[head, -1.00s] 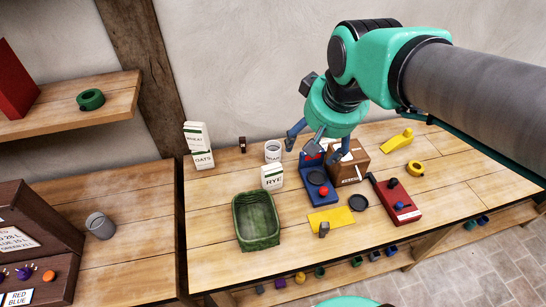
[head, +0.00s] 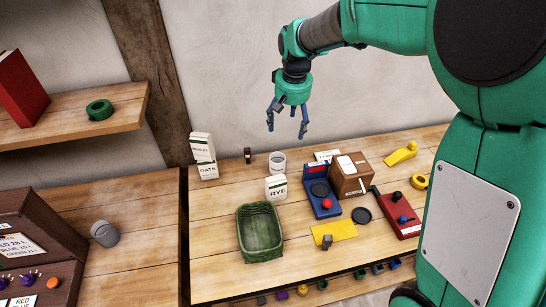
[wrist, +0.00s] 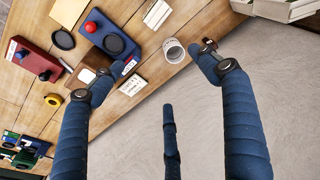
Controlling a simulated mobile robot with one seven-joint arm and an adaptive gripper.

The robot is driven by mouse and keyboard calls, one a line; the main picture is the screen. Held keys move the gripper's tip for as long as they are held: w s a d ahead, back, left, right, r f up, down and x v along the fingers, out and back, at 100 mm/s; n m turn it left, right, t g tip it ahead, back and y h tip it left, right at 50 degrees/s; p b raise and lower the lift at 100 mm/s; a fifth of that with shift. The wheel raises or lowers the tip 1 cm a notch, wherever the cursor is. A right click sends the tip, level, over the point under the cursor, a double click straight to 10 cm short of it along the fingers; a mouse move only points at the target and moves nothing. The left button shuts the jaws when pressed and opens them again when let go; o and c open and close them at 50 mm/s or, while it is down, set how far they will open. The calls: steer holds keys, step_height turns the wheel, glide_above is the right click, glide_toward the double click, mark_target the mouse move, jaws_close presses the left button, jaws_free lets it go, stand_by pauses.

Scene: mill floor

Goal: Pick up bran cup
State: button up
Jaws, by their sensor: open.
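The bran cup (head: 277,163) is a white cup with dark lettering, standing upright near the back of the table, behind the rye box (head: 276,188). In the wrist view the bran cup (wrist: 174,51) shows near the top middle, beyond and between the blue fingers. My gripper (head: 287,130) is open and empty, pointing down above the bran cup and apart from it. It also shows in the wrist view (wrist: 155,85), with its fingers spread wide.
Oats and wheat boxes (head: 203,157) stand stacked at the back left. A green basket (head: 243,251) sits in front of the rye box. A blue scale (head: 310,205), a brown box (head: 338,186) and a red device (head: 411,228) stand to the right. A wall rises close behind the table.

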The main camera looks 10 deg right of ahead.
steer(key=g, duration=0.1)
glide_above(277, 164)
steer(key=s+d, duration=0.1)
steer(key=s, duration=0.2)
step_height(277, 164, down, 8)
steer(key=w+f+g, duration=0.1)
steer(key=w+f, duration=0.5)
steer(key=f, duration=0.5)
steer(key=shift+w+f+p, duration=0.15)
steer(key=shift+w+p, duration=0.1)
steer(key=shift+p, duration=0.15)
steer(key=shift+f+b, duration=0.45)
steer(key=shift+f, duration=3.8)
steer(key=shift+s+f+b, duration=0.1)
steer(key=shift+f+b, duration=0.3)
steer(key=shift+f, duration=2.25)
